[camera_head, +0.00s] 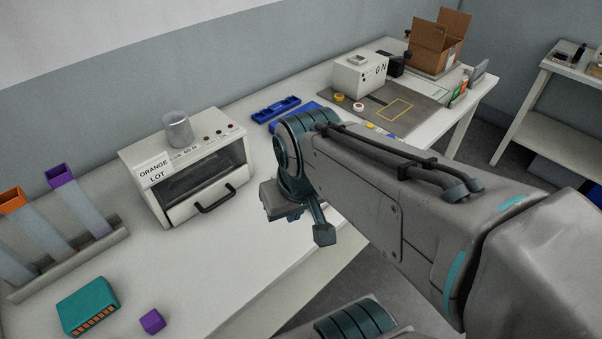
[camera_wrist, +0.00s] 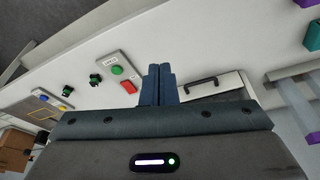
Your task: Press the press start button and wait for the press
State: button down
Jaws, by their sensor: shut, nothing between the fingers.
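In the wrist view, a light grey control box (camera_wrist: 108,69) with a small label carries a green round button (camera_wrist: 117,70) and a red button (camera_wrist: 128,87). The label is too small to read surely. My gripper (camera_wrist: 159,68) is shut, its two dark blue fingers together and empty. The fingertips appear just right of the control box in that view, apart from the buttons; the height above the table cannot be told. In the head view my arm hides the control box.
A white oven-like machine (camera_head: 150,203) with a black handle and "ORANGE LOT" label stands on the table, a metal cylinder (camera_head: 178,130) on top.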

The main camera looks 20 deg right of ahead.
jog(key=w+d+f+m+y, duration=0.2)
jog(key=w+m, duration=0.4)
jog(key=w+d+f+m+y, duration=0.2)
jog(key=w+f+m+y, duration=0.1)
jog(key=w+m, duration=0.3)
jog(key=w+d+f+m+t, duration=0.4)
jog(key=w+d+m, duration=0.2)
jog(key=d, duration=0.5)
jog(key=m, duration=0.2)
jog(key=shift+w+m+t+b, duration=0.2)
jog(key=shift+m+t+b, duration=0.1)
jog(key=shift+m, duration=0.1)
notch_tip(320, 180, down, 8)
jog(key=b, duration=0.5)
jog(key=shift+r+b, duration=0.15)
jog(key=shift+b, duration=0.25)
jog(key=shift+f+b, duration=0.55)
jog(key=shift+b, duration=0.1)
jog(key=shift+f, duration=0.15)
